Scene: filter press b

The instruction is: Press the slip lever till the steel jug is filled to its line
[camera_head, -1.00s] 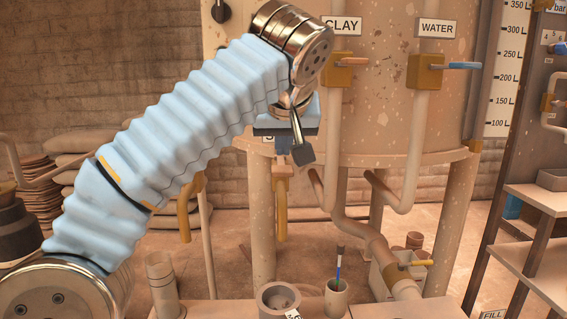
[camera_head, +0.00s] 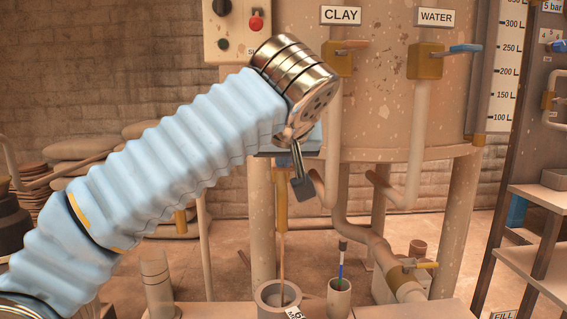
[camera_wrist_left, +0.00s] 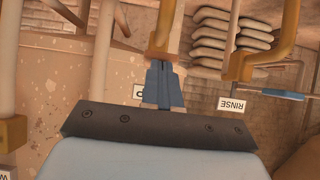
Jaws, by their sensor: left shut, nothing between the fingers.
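My left gripper (camera_head: 302,189) is in front of the vat, pointing down, with its fingers shut and nothing between them. In the left wrist view the shut fingertips (camera_wrist_left: 162,85) overlap the orange slip tap; I cannot make out the lever itself behind them. The slip tap's spout (camera_head: 281,212) shows below my wrist, and a thin brownish stream (camera_head: 281,258) runs down from it. The stream falls into the grey steel jug (camera_head: 266,298), which has a white tag. The jug's line and the level inside are too small to tell. My right gripper is out of view.
The clay tap (camera_head: 337,60) and the water tap (camera_head: 426,62) are on the vat to the right. A cup (camera_head: 338,298) with a brush stands right of the jug. Shelves (camera_head: 540,196) are at the right; sacks (camera_head: 88,147) lie at the back left.

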